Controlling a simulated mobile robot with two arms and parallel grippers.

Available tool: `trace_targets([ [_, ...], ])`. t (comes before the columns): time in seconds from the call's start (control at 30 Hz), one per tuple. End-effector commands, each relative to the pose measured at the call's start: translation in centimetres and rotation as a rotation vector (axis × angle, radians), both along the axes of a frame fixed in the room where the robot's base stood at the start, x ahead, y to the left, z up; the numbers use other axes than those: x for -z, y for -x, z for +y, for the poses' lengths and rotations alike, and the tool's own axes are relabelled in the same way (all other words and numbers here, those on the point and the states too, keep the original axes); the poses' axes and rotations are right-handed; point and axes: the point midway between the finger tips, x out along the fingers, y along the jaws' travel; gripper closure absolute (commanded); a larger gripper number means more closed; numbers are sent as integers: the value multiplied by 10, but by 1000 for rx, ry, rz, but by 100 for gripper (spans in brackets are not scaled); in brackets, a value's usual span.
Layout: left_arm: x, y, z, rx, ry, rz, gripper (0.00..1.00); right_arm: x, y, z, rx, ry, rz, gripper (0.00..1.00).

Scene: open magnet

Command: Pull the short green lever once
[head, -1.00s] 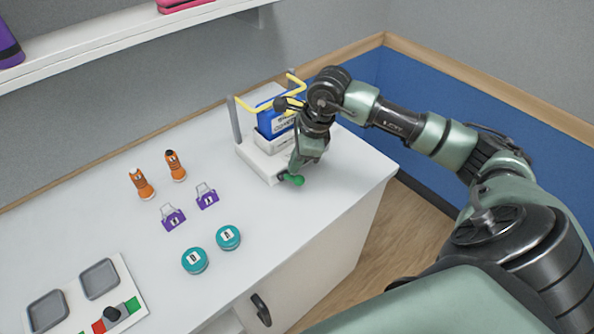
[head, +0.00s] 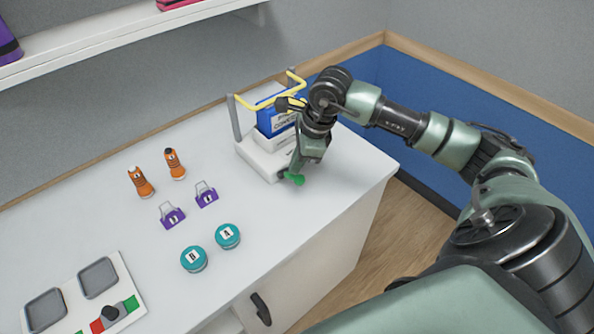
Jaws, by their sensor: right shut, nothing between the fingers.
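The short green lever (head: 294,178) sticks out at the front of a white device (head: 262,160) near the counter's right end. Only its rounded green end shows clearly. My right gripper (head: 298,172) is shut and points down right at the lever, with its fingers partly hidden behind my own wrist. I cannot tell whether the fingers touch the lever. The device holds a blue and white box (head: 275,120) under a yellow bar (head: 262,104) on grey posts. My left gripper is not in view.
On the white counter (head: 310,225) stand two orange bottles (head: 140,182), two purple clip-like items (head: 172,216) and two teal round jars (head: 228,236). A panel (head: 125,290) with grey trays and a black knob lies at the lower left. A shelf (head: 120,40) hangs above.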

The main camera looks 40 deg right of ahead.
Motion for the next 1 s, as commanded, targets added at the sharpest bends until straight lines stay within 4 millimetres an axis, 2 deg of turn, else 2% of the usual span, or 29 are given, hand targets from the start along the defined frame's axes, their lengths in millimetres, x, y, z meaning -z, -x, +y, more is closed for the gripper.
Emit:
trace_targets([
  [1.0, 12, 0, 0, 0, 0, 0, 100, 12, 6, 0, 1, -1, 1, 100],
])
